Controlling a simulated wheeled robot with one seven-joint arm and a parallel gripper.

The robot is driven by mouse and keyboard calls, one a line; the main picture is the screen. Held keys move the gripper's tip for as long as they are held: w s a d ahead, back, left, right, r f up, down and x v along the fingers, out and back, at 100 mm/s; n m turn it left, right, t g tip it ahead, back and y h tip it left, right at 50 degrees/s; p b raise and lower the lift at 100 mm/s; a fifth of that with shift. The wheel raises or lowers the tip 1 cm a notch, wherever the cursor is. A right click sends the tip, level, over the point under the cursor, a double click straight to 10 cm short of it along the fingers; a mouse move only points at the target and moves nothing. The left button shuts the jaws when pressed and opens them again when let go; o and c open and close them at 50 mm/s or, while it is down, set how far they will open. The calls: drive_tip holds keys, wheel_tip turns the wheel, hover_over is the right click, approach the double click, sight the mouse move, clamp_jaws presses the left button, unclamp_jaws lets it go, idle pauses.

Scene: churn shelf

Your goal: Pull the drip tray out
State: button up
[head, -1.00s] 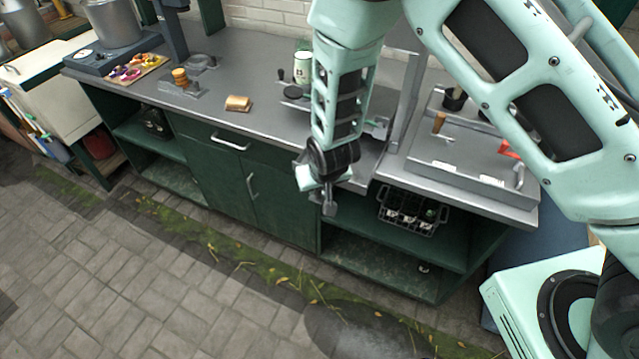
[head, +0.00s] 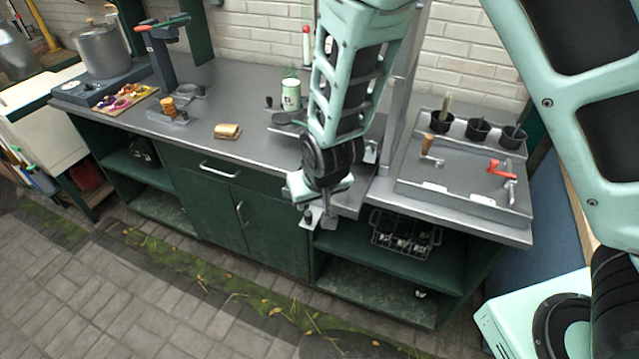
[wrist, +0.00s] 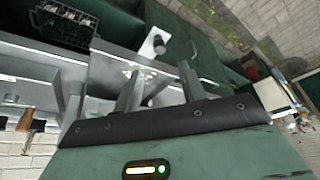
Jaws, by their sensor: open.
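A grey metal tray (head: 352,200), which looks like the drip tray, juts from the counter's front edge, partly hidden behind my wrist. In the wrist view its flat grey surface (wrist: 112,68) lies beyond my fingers. A small pale block with a dark round end (wrist: 153,43) shows just past the fingertips, near the tray's edge. I cannot tell whether it is fixed to the tray. My gripper (head: 319,217) points down at the tray's front left. In the wrist view my gripper (wrist: 160,70) is open, with nothing seen between its fingers.
A wire basket of bottles (head: 405,235) sits on the open shelf below right. A white-green bottle (head: 291,95) stands behind. Paved floor (head: 150,290) in front is free.

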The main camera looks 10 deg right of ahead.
drive_tip(key=v, duration=0.8)
drive_tip(key=shift+s+r+p, duration=0.2)
drive_tip(key=shift+r+p, duration=0.1)
drive_tip(key=shift+r, duration=0.05)
drive_tip(key=shift+d, duration=0.1)
drive_tip(key=s+d+r+n+g+b, duration=0.1)
drive_tip(key=s+r+n+g+b, duration=0.1)
drive_tip(key=s, duration=0.8)
drive_tip(key=s+d+r+n+g+b, duration=0.2)
drive_tip(key=s+n, duration=0.2)
drive_tip(key=s, duration=0.6)
drive_tip(key=shift+d+b, duration=0.3)
drive_tip(key=shift+b, duration=0.05)
